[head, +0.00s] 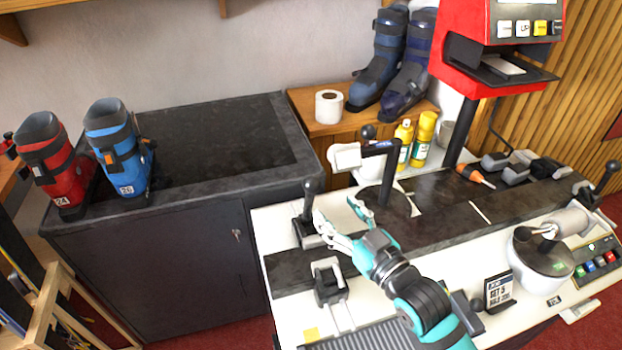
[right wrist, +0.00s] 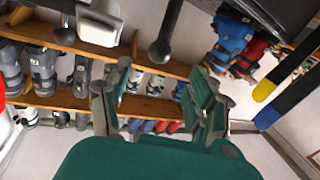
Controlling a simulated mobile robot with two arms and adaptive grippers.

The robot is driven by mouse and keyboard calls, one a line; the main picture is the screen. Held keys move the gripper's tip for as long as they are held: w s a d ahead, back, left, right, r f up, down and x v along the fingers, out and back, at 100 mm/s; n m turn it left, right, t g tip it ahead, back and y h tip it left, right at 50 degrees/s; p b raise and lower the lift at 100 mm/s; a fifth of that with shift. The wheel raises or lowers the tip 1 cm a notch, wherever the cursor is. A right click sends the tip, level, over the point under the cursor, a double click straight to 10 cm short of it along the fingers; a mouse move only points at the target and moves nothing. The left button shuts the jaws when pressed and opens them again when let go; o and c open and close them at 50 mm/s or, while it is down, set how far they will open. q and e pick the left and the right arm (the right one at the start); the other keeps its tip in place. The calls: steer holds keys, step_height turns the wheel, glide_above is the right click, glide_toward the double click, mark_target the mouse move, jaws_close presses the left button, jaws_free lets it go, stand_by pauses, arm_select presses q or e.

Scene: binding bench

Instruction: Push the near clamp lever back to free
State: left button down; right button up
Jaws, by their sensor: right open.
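A black clamp lever (head: 309,200) with a round knob stands nearly upright on a grey clamp block (head: 311,236) at the left end of the bench. I take it for the near clamp lever, though other levers stand on the bench. My right gripper (head: 335,209) is open and empty, its left fingertip close to this lever's right side; contact cannot be told. In the right wrist view the open fingers (right wrist: 160,97) show with a ball-ended dark lever (right wrist: 161,48) beyond them; I cannot tell which lever that is. My left gripper is out of view.
A dark post with a white-grey arm (head: 347,156) and a knobbed lever (head: 367,132) stands behind the gripper. A grey holder (head: 328,283) sits in front. A small sign (head: 498,293) and a round white unit (head: 541,262) stand at right. A dark cabinet (head: 165,270) adjoins at left.

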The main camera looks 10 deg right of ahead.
mark_target(317, 190)
steer(key=p+x, duration=0.1)
steer(key=x, duration=0.5)
steer(key=shift+r, duration=0.15)
steer(key=x, duration=0.3)
steer(key=shift+w+p, duration=0.2)
steer(key=shift+p, duration=0.15)
steer(key=shift+w+a, duration=0.15)
steer(key=shift+w, duration=0.05)
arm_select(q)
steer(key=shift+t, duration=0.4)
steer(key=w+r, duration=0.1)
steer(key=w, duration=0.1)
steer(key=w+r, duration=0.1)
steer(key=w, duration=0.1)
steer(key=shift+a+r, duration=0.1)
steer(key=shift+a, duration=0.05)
arm_select(e)
jaws_close()
